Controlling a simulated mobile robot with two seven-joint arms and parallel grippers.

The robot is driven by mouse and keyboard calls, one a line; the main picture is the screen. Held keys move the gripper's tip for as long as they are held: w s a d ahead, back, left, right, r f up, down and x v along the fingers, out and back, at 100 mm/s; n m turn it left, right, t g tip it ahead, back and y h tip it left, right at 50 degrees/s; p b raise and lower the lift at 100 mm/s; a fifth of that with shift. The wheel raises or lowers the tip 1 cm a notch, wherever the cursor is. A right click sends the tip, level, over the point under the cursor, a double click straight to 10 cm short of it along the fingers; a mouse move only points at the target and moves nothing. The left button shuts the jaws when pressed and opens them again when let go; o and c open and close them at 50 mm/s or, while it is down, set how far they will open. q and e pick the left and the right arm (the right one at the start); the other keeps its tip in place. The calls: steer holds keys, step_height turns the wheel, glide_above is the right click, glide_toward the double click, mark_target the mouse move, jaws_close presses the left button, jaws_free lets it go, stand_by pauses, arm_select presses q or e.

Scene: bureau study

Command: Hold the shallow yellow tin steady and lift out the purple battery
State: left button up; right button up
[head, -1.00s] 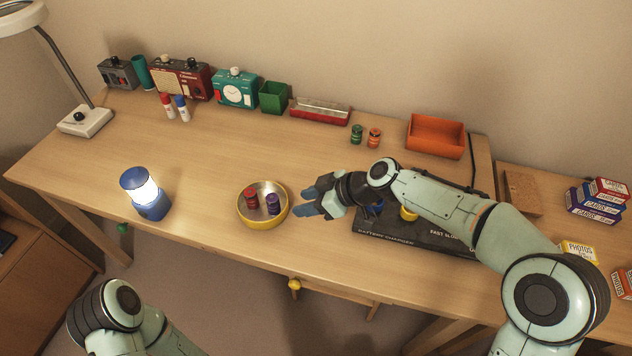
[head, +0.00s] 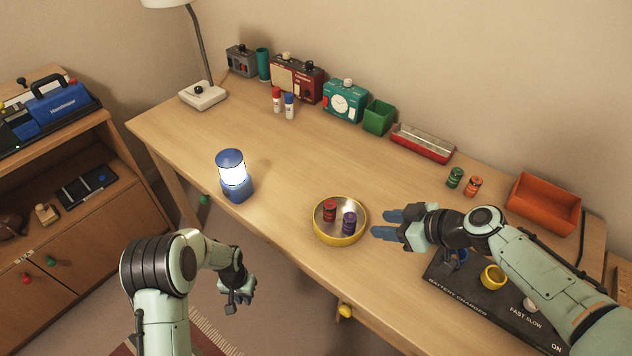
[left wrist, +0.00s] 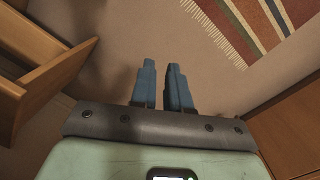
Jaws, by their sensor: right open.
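The shallow yellow tin (head: 338,240) stands on the desk near its front edge. Inside it a purple battery (head: 349,223) stands on the right and a red battery (head: 329,211) on the left. My right gripper (head: 381,224) is open and empty, just right of the tin, with its blue fingers pointing at it and apart from it. My left gripper (head: 240,297) hangs low in front of the desk, away from the tin. In the left wrist view its blue fingers (left wrist: 161,88) have a narrow gap between them and nothing in it, with floor beyond.
A lit blue lantern (head: 234,180) stands left of the tin. A black battery charger (head: 480,305) lies under my right arm. Green and orange batteries (head: 464,183) and an orange bin (head: 543,203) are behind it. The desk around the tin is mostly clear.

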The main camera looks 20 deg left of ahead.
arm_select(q)
steer(key=w+a+r+y, duration=0.1)
steer(key=w+a+r, duration=0.15)
steer(key=r, duration=0.45)
steer(key=w+a+r+n+g+y, duration=0.1)
steer(key=w+a+r, duration=0.1)
steer(key=a+r, duration=0.35)
steer(key=w+a+r+y, duration=0.1)
steer(key=w+r, duration=0.2)
steer(key=r, duration=0.6)
steer(key=shift+n+t+h, duration=0.4)
steer(key=shift+n, duration=0.3)
steer(key=w+d+r, duration=0.2)
steer(key=d, duration=0.1)
steer(key=w+d+r, duration=0.2)
steer(key=d+r, duration=0.1)
steer(key=d, duration=0.1)
steer(key=w+d+r, duration=0.2)
steer(key=d, duration=0.2)
steer(key=shift+d+r, duration=0.15)
steer(key=shift+r, duration=0.15)
steer(key=w+d+r+n, duration=0.1)
steer(key=w+d+r, duration=0.1)
steer(key=d+r, duration=0.45)
step_height(320, 180, up, 4)
steer(key=n+t+h, duration=0.1)
steer(key=h, duration=0.1)
glide_above(315, 221)
step_height(315, 221, down, 13)
steer(key=shift+f, duration=0.1)
